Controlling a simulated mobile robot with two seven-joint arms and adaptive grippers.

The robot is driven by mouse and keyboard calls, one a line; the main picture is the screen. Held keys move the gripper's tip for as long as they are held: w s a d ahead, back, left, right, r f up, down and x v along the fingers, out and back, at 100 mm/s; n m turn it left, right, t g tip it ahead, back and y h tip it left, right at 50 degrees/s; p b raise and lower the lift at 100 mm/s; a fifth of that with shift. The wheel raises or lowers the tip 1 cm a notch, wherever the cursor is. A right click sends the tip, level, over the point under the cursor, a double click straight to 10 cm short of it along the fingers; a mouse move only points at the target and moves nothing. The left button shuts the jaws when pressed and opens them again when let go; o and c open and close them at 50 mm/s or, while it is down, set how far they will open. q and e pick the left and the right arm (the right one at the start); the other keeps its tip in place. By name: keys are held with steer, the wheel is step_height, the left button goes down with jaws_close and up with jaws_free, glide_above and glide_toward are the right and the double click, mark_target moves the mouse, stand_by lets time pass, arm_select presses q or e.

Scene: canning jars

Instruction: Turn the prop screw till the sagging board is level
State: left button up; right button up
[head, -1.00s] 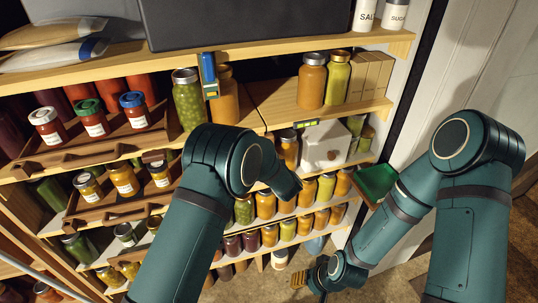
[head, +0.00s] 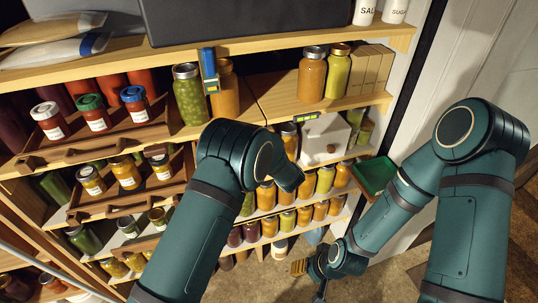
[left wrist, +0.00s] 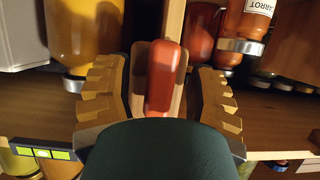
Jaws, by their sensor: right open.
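The spirit level (head: 305,117), with a yellow-green vial, sits at the front edge of the middle board (head: 275,108); it also shows in the left wrist view (left wrist: 42,149). I cannot judge the board's slope. In the left wrist view, an upright red-orange handle on wood, which may be the prop screw's grip (left wrist: 162,75), stands between the fingers of my left gripper (left wrist: 165,95). The fingers are spread, with gaps on both sides. In the head view my left arm hides that gripper. My right gripper (head: 308,280) is open and empty, low before the shelves.
Jars crowd the shelves, including the large orange jar (head: 312,75) on the board. A white box (head: 326,140) stands below. A green tray (head: 374,175) is at the right. A blue tool (head: 209,70) hangs beside a jar. Floor space is free at lower right.

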arm_select(q)
steer(key=shift+s, duration=0.1)
steer(key=v, duration=1.2)
steer(key=shift+f, duration=0.1)
steer(key=s+a+f+m+g+h+b, duration=0.1)
steer(key=s+a+f+g+h+b, duration=0.15)
steer(key=a+f, duration=0.35)
steer(key=s+a+f+g+h+b, duration=0.1)
steer(key=s+a+f+g, duration=0.15)
steer(key=f, duration=0.55)
steer(key=s+a+f+g+h+b, duration=0.2)
steer(key=s+f+g, duration=0.1)
steer(key=s, duration=0.7)
steer(key=s+a+f+g+h+b, duration=0.2)
steer(key=s+f, duration=0.4)
steer(key=s, duration=0.5)
steer(key=shift+a+m+g+h, duration=0.3)
steer(key=shift+a+g+h, duration=0.15)
steer(key=shift+a, duration=0.15)
